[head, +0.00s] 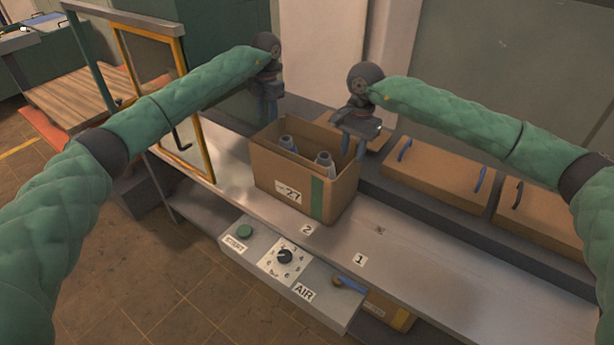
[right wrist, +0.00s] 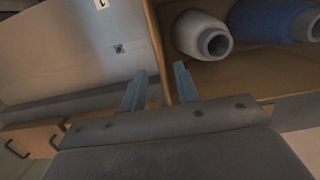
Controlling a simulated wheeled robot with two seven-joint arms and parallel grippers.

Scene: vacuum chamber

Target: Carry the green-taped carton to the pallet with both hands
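The open-topped carton (head: 284,192) has a green tape strip (head: 317,197) and a "27" label. It stands upright on the steel bench by mark 2, with two grey-tipped spools inside. My right gripper (head: 350,145) is open at its right wall, one finger on each side; the wall (right wrist: 160,45) shows between the fingers (right wrist: 160,88) in the right wrist view, with a gap visible. My left gripper (head: 268,110) points down at the far left wall; its finger gap is unclear. The wooden slatted pallet (head: 82,97) lies at the far left.
A yellow-framed glass door (head: 152,85) stands between carton and pallet. A control box (head: 290,268) with a dial and a blue lever fronts the bench. The bench (head: 420,255) is clear around mark 1.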

